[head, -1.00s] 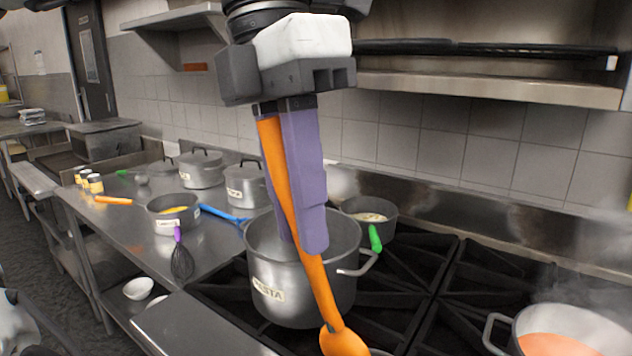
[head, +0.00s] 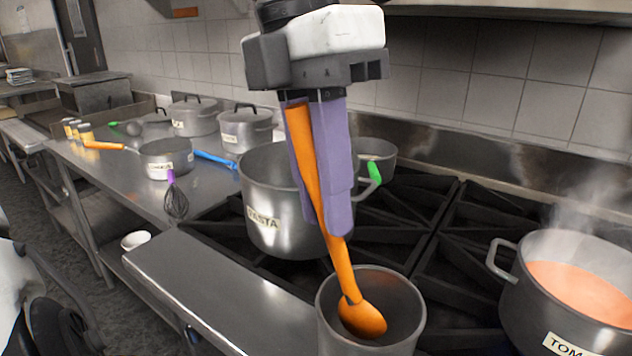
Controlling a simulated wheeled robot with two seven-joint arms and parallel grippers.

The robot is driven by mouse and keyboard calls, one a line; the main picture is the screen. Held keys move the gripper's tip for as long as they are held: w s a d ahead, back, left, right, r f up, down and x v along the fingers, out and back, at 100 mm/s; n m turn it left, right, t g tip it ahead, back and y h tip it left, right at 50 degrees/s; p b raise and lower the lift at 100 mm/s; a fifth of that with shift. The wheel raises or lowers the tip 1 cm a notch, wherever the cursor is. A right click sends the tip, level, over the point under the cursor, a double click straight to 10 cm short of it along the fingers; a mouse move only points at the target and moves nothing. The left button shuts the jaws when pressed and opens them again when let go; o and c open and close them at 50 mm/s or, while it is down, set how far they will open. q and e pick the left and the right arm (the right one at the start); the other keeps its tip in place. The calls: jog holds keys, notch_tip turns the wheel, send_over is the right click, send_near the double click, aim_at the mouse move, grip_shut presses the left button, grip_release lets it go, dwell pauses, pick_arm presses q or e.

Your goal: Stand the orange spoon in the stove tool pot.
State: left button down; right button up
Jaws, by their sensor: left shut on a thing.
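My left gripper (head: 328,215), with purple fingers pointing down, is shut on the orange spoon (head: 342,272). The spoon hangs bowl end down and leans slightly, its handle running up between the fingers. Below it is a plain open metal pot (head: 328,325), which I take to be the stove tool pot, at the bottom edge of the view. The spoon's bowl shows against the pot's dark mouth, inside the rim outline. I cannot tell how deep it is, or whether it touches. The pot's lower part is cut off. My right gripper is not in view.
A large pasta pot (head: 275,220) stands just behind the fingers. A steaming pot of orange soup (head: 560,315) is at right. A small pan (head: 380,150) with a green handle is behind. Several pots and utensils lie on the left counter. Burner grates (head: 450,225) between are bare.

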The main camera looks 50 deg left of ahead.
pick_arm(q)
jog(key=shift+w+d+f+b, duration=0.15)
jog(key=shift+f+b, duration=0.3)
jog(key=shift+f, duration=0.35)
jog(key=shift+w+d+f+b, duration=0.15)
jog(key=shift+f+b, duration=0.35)
jog(key=shift+f, duration=0.25)
jog(key=shift+w+d+f+b, duration=0.15)
jog(key=shift+f+b, duration=0.3)
jog(key=shift+f, duration=0.35)
jog(key=c, duration=1.5)
grip_release()
jog(key=shift+c, duration=0.2)
notch_tip(320, 180, up, 10)
jog(key=a+p, duration=0.1)
jog(key=shift+s+a+p, duration=0.15)
jog(key=shift+a+p, duration=0.2)
jog(key=shift+a, duration=0.05)
